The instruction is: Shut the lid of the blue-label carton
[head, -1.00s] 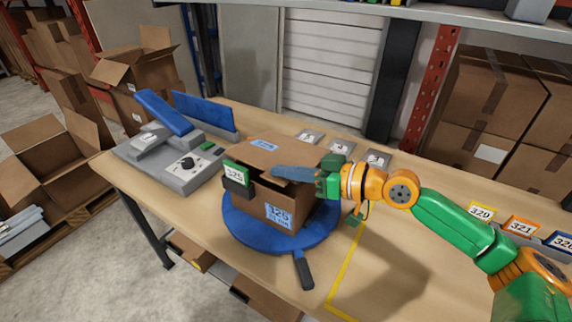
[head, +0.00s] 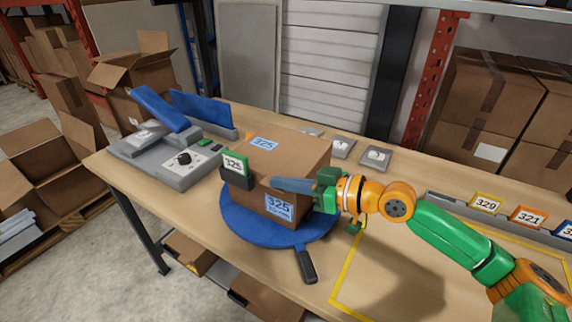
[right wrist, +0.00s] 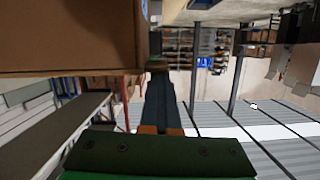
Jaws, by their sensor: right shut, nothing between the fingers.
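The blue-label carton (head: 305,178) stands on a round blue turntable (head: 235,219) on the workbench. A blue 325 label is on its front and another on its lid (head: 290,150). The lid lies down flat over the top, with no gap that I can see. My right gripper (head: 276,184) is shut and empty, its fingers lying across the carton's upper front edge. Whether they touch it I cannot tell. In the right wrist view the carton (right wrist: 70,40) fills the upper left beside the shut fingers (right wrist: 160,95). My left gripper is not in view.
A dark holder with a green 325 card (head: 236,163) stands at the carton's left front. A grey device with a black knob (head: 182,159) is on the left of the bench. The turntable's dark handle (head: 306,266) points forward. Numbered bins (head: 486,203) line the right.

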